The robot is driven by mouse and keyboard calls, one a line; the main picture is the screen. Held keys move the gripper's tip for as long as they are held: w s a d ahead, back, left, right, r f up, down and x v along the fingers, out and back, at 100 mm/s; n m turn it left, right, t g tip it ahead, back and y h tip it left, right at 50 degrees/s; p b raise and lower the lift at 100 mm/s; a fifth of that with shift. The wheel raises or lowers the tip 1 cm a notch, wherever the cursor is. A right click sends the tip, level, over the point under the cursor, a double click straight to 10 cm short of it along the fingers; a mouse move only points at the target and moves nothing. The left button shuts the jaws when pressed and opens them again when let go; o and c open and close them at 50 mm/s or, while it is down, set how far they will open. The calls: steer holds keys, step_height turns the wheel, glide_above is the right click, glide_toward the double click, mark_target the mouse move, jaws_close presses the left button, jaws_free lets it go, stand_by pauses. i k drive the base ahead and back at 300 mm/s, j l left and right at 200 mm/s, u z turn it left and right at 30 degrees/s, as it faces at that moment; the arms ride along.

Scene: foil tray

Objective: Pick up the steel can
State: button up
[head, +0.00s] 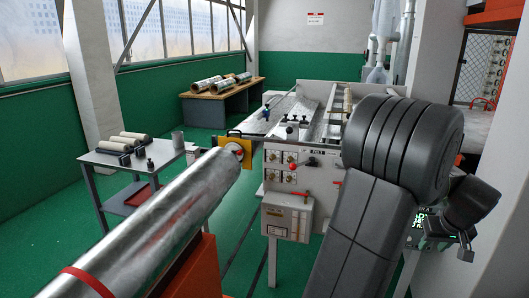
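A small grey metal cylinder, which looks like the steel can (177,140), stands upright at the right back corner of a low side table (113,158) in the head view. It is small in the picture, and its details are hard to make out. My dark grey arm fills the right side of the view, far from the can. No gripper fingers can be made out.
A large foil roll (150,235) fills the lower left foreground. Dark fittings and pale rolls (125,140) share the side table. A machine (290,180) with a control panel stands mid-view. A wooden desk (222,100) holds more rolls. Green floor shows at left.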

mark_target(177, 137)
steer(key=k+j, duration=0.6)
steer(key=k, duration=0.15)
steer(key=k+j+u, duration=0.1)
steer(key=k+j, duration=0.5)
steer(key=k, duration=0.15)
steer(key=k+j, duration=0.1)
steer(key=j, duration=1.25)
steer(key=k+j+u, duration=0.1)
steer(key=j, duration=1.2)
steer(key=i+j, duration=0.2)
steer(key=j, duration=0.2)
steer(key=i+j, duration=0.2)
steer(key=j, duration=0.2)
steer(key=i+j, duration=0.2)
steer(key=j, duration=0.2)
steer(key=i+j, duration=0.2)
steer(key=j, duration=0.15)
steer(key=i+j+u, duration=0.1)
steer(key=j, duration=0.3)
steer(key=i+l, duration=0.1)
steer(key=i, duration=0.45)
steer(key=i+l, duration=0.1)
steer(key=i, duration=0.45)
steer(key=i+l+u, duration=0.1)
steer(key=i, duration=0.45)
steer(key=i+l, duration=1)
steer(key=i, duration=0.25)
steer(key=i+l+u, duration=0.15)
steer(key=i+l, duration=0.9)
steer(key=i, duration=0.15)
